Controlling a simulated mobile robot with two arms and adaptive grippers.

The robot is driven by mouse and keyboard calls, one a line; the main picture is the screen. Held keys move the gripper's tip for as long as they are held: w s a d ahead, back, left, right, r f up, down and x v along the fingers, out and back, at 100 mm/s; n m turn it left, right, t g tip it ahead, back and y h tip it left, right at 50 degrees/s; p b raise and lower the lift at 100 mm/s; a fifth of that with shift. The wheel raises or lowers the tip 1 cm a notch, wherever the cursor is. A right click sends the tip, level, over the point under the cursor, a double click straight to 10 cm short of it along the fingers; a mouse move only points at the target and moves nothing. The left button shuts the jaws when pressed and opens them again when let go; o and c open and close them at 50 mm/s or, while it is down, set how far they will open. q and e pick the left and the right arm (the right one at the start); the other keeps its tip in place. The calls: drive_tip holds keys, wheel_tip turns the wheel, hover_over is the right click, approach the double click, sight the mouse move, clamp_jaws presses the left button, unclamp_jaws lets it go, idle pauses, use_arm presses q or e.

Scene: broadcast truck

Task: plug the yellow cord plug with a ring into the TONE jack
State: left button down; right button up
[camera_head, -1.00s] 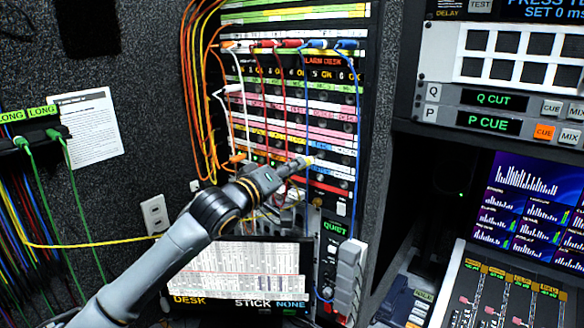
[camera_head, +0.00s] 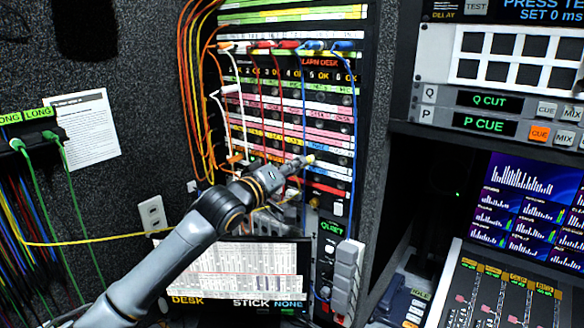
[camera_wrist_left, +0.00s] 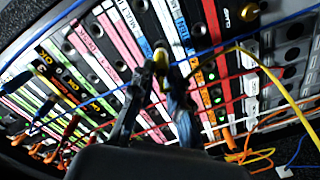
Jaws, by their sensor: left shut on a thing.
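My left gripper (camera_head: 302,161) reaches up to the patch panel from the lower left. A yellow cord (camera_head: 95,242) runs from the left wall toward the panel. I cannot read a TONE label in either view. My right gripper is not in view.
The patch panel (camera_head: 272,108) has coloured label strips. Orange, white, red and blue cords (camera_head: 353,110) hang across it. Consoles and monitors fill the right side.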

use_arm(q)
drive_tip(key=shift+p+x, duration=0.4)
drive_tip(key=shift+x, duration=0.75)
drive_tip(key=c, duration=1.2)
unclamp_jaws()
drive_tip(key=shift+r, duration=0.1)
drive_tip(key=shift+s, duration=0.1)
drive_tip(key=v, duration=1.2)
